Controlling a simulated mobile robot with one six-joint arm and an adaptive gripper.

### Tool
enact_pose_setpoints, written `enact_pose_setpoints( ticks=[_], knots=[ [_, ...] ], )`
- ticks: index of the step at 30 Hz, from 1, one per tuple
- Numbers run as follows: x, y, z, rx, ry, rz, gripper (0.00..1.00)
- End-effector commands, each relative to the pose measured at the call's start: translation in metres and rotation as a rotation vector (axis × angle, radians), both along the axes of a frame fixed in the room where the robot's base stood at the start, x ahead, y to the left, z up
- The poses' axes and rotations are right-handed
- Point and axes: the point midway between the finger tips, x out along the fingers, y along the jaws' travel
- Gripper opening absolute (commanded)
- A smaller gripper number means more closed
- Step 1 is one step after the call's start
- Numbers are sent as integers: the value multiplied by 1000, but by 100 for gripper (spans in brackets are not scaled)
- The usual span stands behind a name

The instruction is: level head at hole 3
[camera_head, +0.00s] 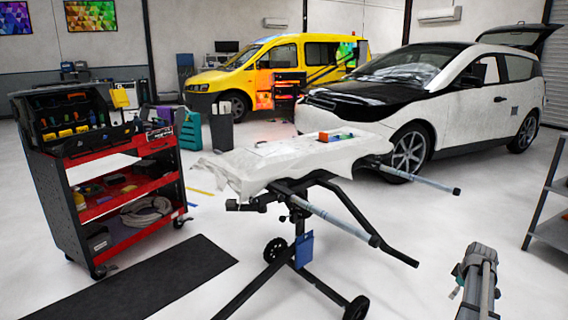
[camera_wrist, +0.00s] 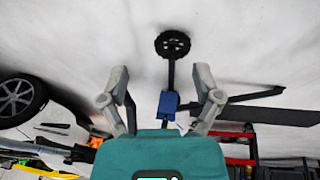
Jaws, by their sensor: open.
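The work stand (camera_head: 300,222) stands mid-floor in the head view, with black legs, wheels and a blue pouch (camera_head: 304,249) on its post. Its head lies under a white-covered panel (camera_head: 272,158) that looks roughly flat, so the head's tilt and any numbered holes cannot be made out. Grey-ended bars (camera_head: 345,226) stick out toward the right and front. My gripper (camera_wrist: 162,76) is open in the wrist view, with nothing between its fingers. The pouch (camera_wrist: 168,104) and a stand wheel (camera_wrist: 172,44) show beyond the fingers, apart from them.
A red and black tool cart (camera_head: 105,190) stands at left, with a black mat (camera_head: 150,282) before it. A white and black car (camera_head: 430,105) and a yellow van (camera_head: 270,70) are behind. A grey shelf (camera_head: 555,205) is at right.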

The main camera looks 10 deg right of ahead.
Motion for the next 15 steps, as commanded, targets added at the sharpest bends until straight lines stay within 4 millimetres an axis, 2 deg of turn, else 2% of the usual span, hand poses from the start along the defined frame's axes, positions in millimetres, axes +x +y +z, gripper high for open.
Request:
enact_pose_setpoints(
  ticks=[6,15],
  knots=[
    [0,0,0,0,0,0,82],
    [8,27,-2,17,9,-19,82]
  ],
)
